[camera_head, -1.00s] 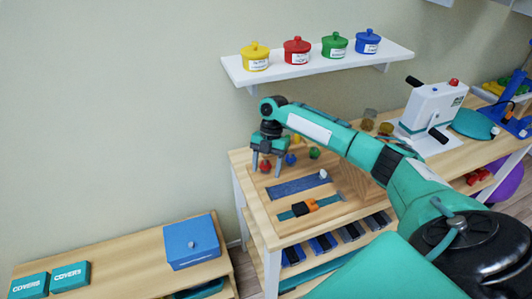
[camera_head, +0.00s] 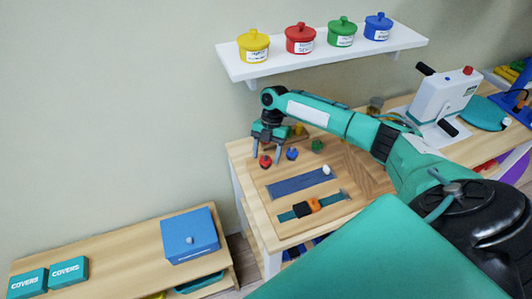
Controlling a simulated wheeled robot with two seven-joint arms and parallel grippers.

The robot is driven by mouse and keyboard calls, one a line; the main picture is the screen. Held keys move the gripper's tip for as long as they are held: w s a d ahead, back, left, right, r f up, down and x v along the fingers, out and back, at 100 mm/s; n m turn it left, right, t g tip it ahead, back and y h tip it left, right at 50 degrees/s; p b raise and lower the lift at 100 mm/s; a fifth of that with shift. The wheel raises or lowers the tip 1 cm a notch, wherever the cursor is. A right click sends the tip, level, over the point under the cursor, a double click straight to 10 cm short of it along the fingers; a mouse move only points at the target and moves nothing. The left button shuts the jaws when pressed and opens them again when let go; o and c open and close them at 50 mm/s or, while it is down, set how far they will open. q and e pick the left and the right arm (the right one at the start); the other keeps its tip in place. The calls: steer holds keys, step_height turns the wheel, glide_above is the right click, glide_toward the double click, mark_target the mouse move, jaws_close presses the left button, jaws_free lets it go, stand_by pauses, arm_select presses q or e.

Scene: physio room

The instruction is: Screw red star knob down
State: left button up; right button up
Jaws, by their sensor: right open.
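A small red knob (camera_head: 265,161) stands on the wooden table at its left part, in the head view. My right gripper (camera_head: 268,155) points down over it, with its two fingers apart on either side of the knob. The gripper is open; whether a finger touches the knob I cannot tell. A blue knob (camera_head: 291,153) and a green knob (camera_head: 316,145) stand to its right. A yellow knob (camera_head: 299,130) shows behind, partly hidden by my arm. My left gripper is not in view.
A blue strip (camera_head: 298,183) and a teal strip with black and orange blocks (camera_head: 311,207) lie in front of the knobs. A white crank machine (camera_head: 442,100) stands right. A shelf (camera_head: 330,53) with coloured pots hangs above. A low bench (camera_head: 112,247) holds a blue box (camera_head: 189,236).

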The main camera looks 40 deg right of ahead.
steer(key=shift+s+a+f, duration=0.1)
steer(key=shift+f, duration=0.3)
steer(key=c, duration=1)
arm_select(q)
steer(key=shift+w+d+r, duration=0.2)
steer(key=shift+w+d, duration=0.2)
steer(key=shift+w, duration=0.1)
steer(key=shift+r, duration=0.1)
